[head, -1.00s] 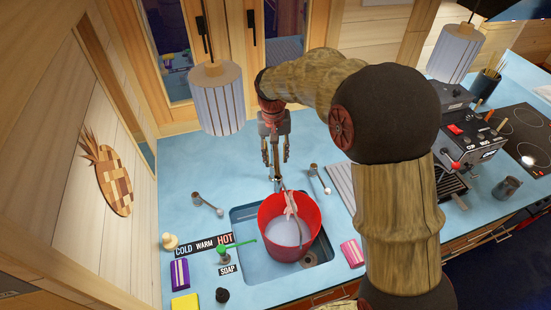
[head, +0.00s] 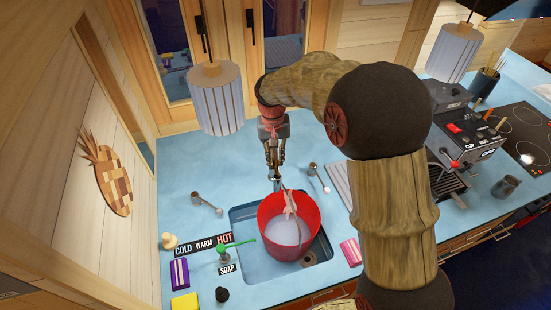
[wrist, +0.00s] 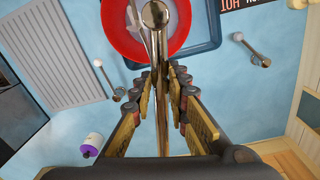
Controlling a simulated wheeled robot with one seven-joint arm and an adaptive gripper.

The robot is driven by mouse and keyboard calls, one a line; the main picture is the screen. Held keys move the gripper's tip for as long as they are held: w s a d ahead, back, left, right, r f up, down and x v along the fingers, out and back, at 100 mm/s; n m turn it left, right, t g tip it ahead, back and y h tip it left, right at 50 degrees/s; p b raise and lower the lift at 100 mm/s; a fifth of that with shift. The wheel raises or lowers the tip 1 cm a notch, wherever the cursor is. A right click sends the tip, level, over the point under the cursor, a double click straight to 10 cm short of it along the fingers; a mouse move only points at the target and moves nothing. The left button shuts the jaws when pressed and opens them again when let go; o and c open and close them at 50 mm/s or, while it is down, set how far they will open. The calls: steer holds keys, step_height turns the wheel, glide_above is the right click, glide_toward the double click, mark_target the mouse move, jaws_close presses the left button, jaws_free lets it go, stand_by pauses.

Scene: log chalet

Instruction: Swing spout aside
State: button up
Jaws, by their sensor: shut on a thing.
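The metal spout (wrist: 159,45) runs up the middle of the wrist view, with its rounded end over the red bucket. My gripper (wrist: 161,78) has its fingers on both sides of the spout and is shut on it. In the head view my gripper (head: 274,172) points down behind the sink, around the spout (head: 277,186). The fingers hide part of the spout there. The red bucket (head: 272,238) stands in the sink (head: 240,215) below the spout, with pale liquid inside.
A tap lever with a white ball (head: 207,205) stands to the left and another (head: 318,179) to the right of the spout. A green soap pump (head: 224,253), a purple-and-white block (head: 179,272) and a pink sponge (head: 351,252) flank the sink. A pendant lamp (head: 215,98) hangs left of my arm.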

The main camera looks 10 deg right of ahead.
jaws_close()
stand_by(0.3)
steer(key=w+d+n, duration=0.4)
steer(key=d+n, duration=0.2)
steer(key=d, duration=0.2)
steer(key=w+d+n, duration=0.4)
steer(key=d+n, duration=0.2)
steer(key=d, duration=0.2)
steer(key=shift+w+p, duration=0.25)
steer(key=shift+p, duration=0.1)
steer(key=shift+d, duration=0.1)
steer(key=o, duration=0.8)
jaws_free()
